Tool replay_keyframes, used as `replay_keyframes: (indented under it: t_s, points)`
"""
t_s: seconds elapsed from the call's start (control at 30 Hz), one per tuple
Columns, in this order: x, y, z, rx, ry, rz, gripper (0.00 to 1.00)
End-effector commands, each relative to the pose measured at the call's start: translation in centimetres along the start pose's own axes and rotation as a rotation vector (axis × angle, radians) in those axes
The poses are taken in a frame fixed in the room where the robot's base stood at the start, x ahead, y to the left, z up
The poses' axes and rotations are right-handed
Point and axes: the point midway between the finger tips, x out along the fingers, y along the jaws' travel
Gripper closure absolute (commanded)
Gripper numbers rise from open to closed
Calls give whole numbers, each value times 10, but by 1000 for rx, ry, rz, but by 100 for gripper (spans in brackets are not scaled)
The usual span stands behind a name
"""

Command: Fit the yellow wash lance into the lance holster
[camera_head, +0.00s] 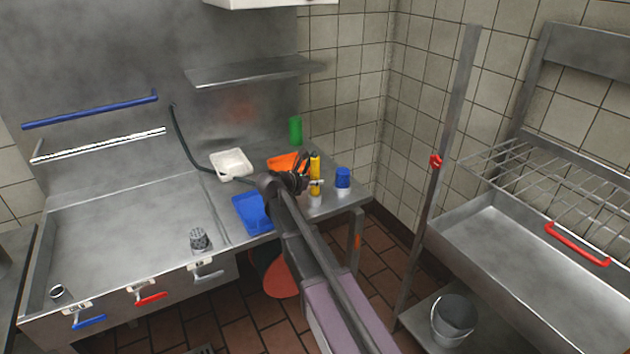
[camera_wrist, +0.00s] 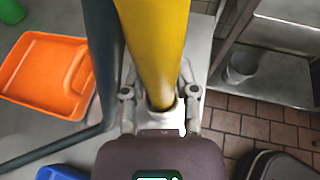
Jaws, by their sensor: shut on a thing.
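The yellow wash lance (camera_head: 315,170) stands about upright over the right part of the steel counter. My gripper (camera_head: 313,184) is shut on its lower part. In the wrist view the lance (camera_wrist: 157,45) rises between the two fingers (camera_wrist: 162,103), and a metal collar surrounds its lower end. A small pale piece (camera_head: 315,201) shows just below the lance in the head view. I cannot tell whether it is the lance holster or whether the lance touches it.
An orange tray (camera_head: 284,163), a white tray (camera_head: 231,164), a blue tray (camera_head: 251,213), a green cylinder (camera_head: 295,130) and a blue cup (camera_head: 343,177) stand around the lance. A dark hose (camera_head: 182,140) hangs behind. A steel post (camera_head: 437,180) stands right of the counter.

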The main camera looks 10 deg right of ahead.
Motion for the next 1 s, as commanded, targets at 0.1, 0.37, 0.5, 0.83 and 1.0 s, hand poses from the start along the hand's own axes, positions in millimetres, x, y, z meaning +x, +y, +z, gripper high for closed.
replay_keyframes:
  t_s: [0.1, 0.37, 0.5, 0.83, 1.0]
  points:
    - [1, 0, -3, 0, -1, 0, 100]
    - [2, 0, -4, 0, -1, 0, 26]
    - [2, 0, -4, 0, 0, 0, 22]
    - [1, 0, -3, 0, 0, 0, 22]
    - [-1, 0, 2, 0, 0, 0, 22]
